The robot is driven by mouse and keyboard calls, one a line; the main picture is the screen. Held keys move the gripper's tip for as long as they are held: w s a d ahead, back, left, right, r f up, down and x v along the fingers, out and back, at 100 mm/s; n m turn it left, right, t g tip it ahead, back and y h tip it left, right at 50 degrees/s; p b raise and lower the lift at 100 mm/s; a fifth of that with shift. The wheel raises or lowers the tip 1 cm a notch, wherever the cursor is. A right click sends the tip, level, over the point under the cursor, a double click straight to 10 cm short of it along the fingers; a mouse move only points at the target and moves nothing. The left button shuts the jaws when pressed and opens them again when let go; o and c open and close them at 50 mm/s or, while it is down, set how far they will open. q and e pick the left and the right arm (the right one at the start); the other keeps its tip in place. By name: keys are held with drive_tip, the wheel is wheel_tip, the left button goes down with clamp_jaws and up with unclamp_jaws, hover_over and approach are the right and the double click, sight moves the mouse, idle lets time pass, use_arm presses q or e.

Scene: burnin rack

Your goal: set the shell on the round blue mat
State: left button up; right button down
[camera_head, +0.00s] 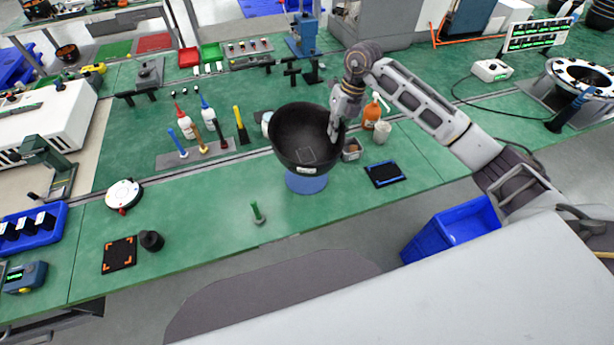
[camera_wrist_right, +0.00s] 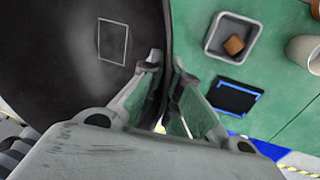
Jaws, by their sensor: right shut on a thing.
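The shell is a large black bowl (camera_head: 300,137) with a white label on its outer side, in the middle of the head view. My right gripper (camera_head: 338,128) is shut on its right rim. The shell's dark inside with a light square outline also fills the left of the right wrist view (camera_wrist_right: 90,60); the rim runs between the fingers (camera_wrist_right: 165,85). The round blue mat (camera_head: 306,184) shows below the shell in the head view, its far part hidden by it. Whether the shell touches the mat I cannot tell. My left gripper is not in view.
A small grey tray (camera_head: 351,150) with a brown block, a white cup (camera_head: 382,132) and an orange bottle (camera_head: 371,113) stand right of the shell. A black pad with blue edges (camera_head: 385,174) lies nearby. A green peg (camera_head: 257,213) stands in front. Glue bottles stand on the left.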

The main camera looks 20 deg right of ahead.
sight(334, 146)
drive_tip(key=shift+d+p+x, duration=0.15)
drive_tip(key=shift+d+x, duration=0.05)
drive_tip(key=shift+x, duration=0.85)
drive_tip(key=shift+d+p+x, duration=0.15)
drive_tip(key=shift+d+x, duration=0.1)
drive_tip(key=shift+x, duration=0.75)
drive_tip(key=shift+d+p+x, duration=0.15)
drive_tip(key=shift+d+x, duration=0.05)
drive_tip(key=shift+x, duration=0.85)
drive_tip(key=shift+f, duration=0.15)
drive_tip(key=shift+d+p+x, duration=0.15)
drive_tip(key=shift+d+x, duration=0.05)
drive_tip(key=shift+x, duration=0.7)
drive_tip(key=shift+d+p+x, duration=0.15)
drive_tip(key=shift+x, duration=0.75)
drive_tip(key=shift+f, duration=0.15)
